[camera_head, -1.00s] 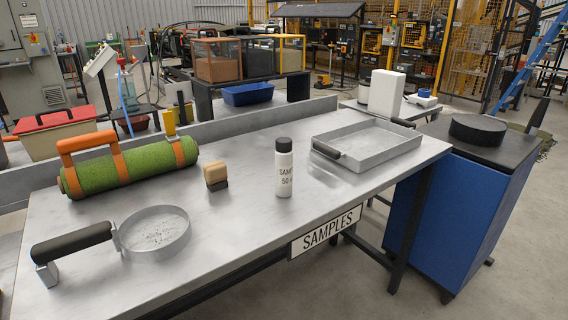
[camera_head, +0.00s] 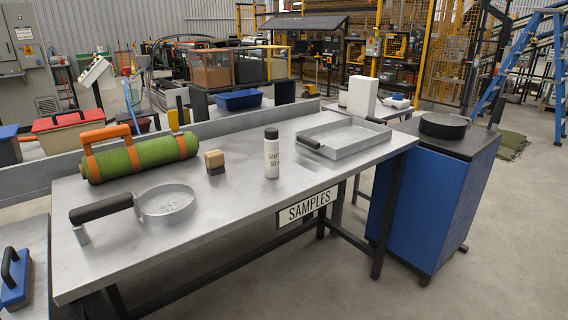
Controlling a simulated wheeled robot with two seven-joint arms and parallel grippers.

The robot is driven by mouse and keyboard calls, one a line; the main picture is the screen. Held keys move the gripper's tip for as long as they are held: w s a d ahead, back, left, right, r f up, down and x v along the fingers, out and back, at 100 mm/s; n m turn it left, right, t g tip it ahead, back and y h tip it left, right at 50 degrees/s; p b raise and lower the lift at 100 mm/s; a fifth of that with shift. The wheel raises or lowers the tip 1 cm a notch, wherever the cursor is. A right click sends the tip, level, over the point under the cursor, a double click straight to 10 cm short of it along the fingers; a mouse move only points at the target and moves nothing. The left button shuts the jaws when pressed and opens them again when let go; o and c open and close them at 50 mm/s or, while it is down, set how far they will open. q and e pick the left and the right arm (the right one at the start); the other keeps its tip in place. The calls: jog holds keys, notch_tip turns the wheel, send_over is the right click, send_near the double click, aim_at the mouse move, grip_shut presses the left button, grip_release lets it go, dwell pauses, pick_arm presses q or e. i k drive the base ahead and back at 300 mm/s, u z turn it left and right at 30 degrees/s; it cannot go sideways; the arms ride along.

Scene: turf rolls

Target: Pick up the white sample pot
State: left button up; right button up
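The white sample pot (camera_head: 272,157) stands upright near the middle of the grey metal table (camera_head: 225,215). It is a white cylinder with a black cap and dark lettering on its side. Nothing touches it, and the table around it is clear. Neither of my grippers shows in the head view.
A small tan and dark block (camera_head: 214,161) stands left of the pot, and a round sieve with a black handle (camera_head: 165,203) lies front left. A turf roll with orange straps (camera_head: 140,158) lies behind. A metal tray (camera_head: 345,139) is at right. A blue cabinet (camera_head: 425,200) stands beyond.

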aim_at(272, 147)
jog(key=z, duration=1.5)
jog(key=i, duration=0.7)
jog(key=u, duration=0.75)
